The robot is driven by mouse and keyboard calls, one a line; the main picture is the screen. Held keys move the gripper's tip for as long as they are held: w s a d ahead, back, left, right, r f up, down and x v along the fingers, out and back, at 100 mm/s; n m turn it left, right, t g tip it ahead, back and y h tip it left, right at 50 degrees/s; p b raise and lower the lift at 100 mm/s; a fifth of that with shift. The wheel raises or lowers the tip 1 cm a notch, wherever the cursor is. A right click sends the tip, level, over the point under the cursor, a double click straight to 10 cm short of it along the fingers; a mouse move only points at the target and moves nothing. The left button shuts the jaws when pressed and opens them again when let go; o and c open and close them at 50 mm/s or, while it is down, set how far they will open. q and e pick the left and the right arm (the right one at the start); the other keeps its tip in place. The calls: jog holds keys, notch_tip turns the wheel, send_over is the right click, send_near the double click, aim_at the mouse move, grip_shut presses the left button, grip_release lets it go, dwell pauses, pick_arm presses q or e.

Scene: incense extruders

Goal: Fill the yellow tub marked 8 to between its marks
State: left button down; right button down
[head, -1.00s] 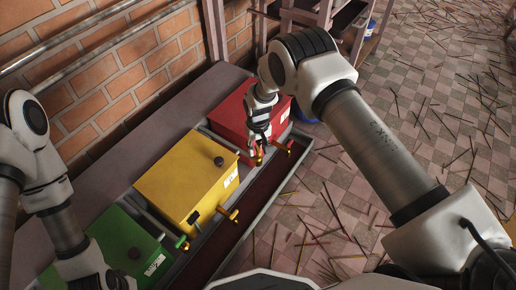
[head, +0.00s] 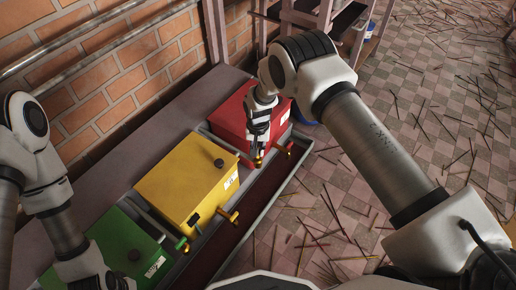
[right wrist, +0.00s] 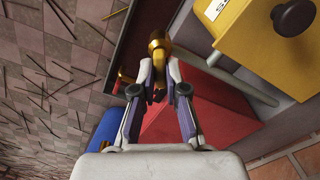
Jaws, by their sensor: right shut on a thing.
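A yellow box-shaped tub (head: 180,178) with a black cap and a white label stands in the middle of the row. Its label is too small to read in the head view; its corner also shows in the right wrist view (right wrist: 270,50), with the label cut off. My right gripper (head: 257,151) is low at the front of the red tub (head: 236,109), shut on a brass tap fitting (right wrist: 157,48) there; the tips partly hide it. My left gripper is at the bottom left edge of the head view (head: 118,282), and its fingers are not clear.
A green tub (head: 122,240) stands at the near left. A dark trough (head: 230,235) runs along the front of the tubs. Taps with yellow (head: 230,215) and red (head: 289,149) handles stick out over it. Thin sticks litter the tiled floor at right.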

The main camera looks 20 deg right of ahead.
jog(key=c, duration=1.2)
grip_release()
jog(key=shift+r, duration=0.1)
notch_tip(320, 180, up, 12)
